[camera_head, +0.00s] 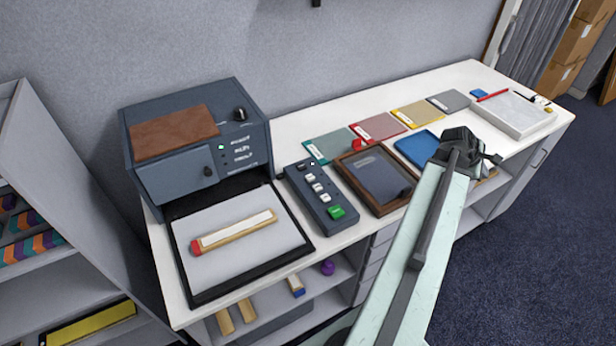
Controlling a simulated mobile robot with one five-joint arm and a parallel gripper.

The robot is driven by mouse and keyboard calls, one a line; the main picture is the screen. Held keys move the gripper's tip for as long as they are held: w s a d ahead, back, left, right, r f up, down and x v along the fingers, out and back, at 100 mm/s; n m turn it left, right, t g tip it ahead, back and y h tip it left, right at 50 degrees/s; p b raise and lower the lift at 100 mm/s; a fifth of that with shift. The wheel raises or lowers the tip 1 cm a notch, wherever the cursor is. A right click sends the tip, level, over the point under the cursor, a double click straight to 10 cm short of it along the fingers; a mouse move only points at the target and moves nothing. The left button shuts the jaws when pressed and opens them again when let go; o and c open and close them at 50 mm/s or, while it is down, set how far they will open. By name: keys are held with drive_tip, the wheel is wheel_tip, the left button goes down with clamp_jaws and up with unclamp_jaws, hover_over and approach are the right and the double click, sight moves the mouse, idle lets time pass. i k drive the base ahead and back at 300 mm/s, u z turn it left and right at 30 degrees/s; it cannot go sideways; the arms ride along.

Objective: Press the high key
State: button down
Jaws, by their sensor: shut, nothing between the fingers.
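A dark key panel (309,203) lies on the white table, right of the black-framed tray. It carries a column of small white keys (317,187), a dark key at the far end and a green key (336,212) at the near end. Any key lettering is too small to read, so I cannot tell which one is the high key. My gripper (484,155) is at the far end of my pale arm, well right of the panel and over the table's right part. It is shut and empty, seen from behind, with its fingertips mostly hidden. It is apart from the keys.
A blue-grey machine (178,180) stands behind the black-framed tray (205,297), which holds a red-ended wooden bar (235,231). A wooden tray (372,206) lies between the panel and my arm. Coloured folders (411,115) line the back. A white box (515,117) is far right.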

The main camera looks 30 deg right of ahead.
sight(310, 178)
drive_tip(key=k, duration=1)
